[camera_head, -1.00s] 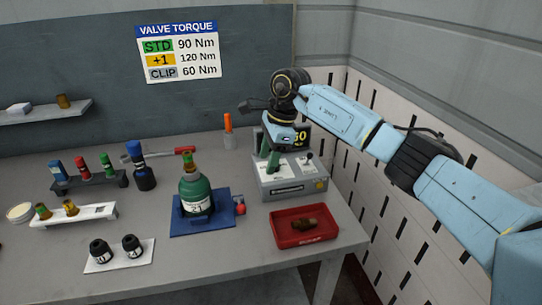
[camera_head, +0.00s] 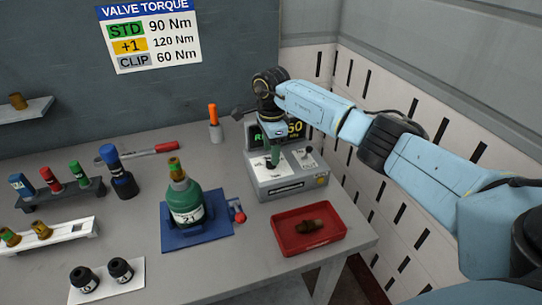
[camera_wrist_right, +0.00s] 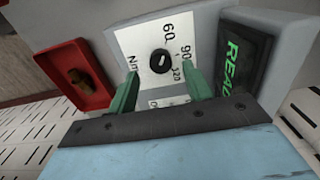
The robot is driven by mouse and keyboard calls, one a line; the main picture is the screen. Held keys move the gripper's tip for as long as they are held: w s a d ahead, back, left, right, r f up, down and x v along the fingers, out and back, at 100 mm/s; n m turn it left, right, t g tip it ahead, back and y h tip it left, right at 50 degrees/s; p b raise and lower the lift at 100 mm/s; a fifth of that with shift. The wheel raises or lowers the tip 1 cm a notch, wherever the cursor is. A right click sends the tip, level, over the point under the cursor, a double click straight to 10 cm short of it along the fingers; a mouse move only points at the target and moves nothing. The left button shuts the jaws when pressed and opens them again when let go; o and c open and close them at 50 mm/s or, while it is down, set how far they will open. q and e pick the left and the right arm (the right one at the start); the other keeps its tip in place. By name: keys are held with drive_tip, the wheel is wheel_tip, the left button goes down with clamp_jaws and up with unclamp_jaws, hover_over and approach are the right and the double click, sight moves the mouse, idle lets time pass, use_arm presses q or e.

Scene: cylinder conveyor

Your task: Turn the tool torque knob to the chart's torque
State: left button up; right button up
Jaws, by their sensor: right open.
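The grey torque tool box (camera_head: 290,186) stands at the back right of the table. Its black knob (camera_wrist_right: 161,62) sits on a white dial marked 60, 90, 120 and Nm; a short white mark is on the knob, but which number it points at is hard to tell. My right gripper (camera_wrist_right: 161,78) is open, its green fingers on either side of the knob, apart from it as far as I see. In the head view my right gripper (camera_head: 272,160) is over the box and hides the knob. The chart (camera_head: 150,38) reads STD 90, +1 120, CLIP 60 Nm. My left gripper is not in view.
The box's display (camera_head: 295,129) is partly hidden and shows 60; the wrist view shows part of READY. A red tray (camera_head: 282,238) with a brass part lies in front. A green cylinder (camera_head: 183,197) stands on a blue base to the left. A slotted wall is at right.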

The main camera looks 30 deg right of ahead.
wheel_tip(320, 180, down, 2)
drive_tip(key=shift+f, duration=0.55)
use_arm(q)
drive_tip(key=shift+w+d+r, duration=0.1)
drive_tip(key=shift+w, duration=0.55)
use_arm(e)
drive_tip(key=c, duration=1)
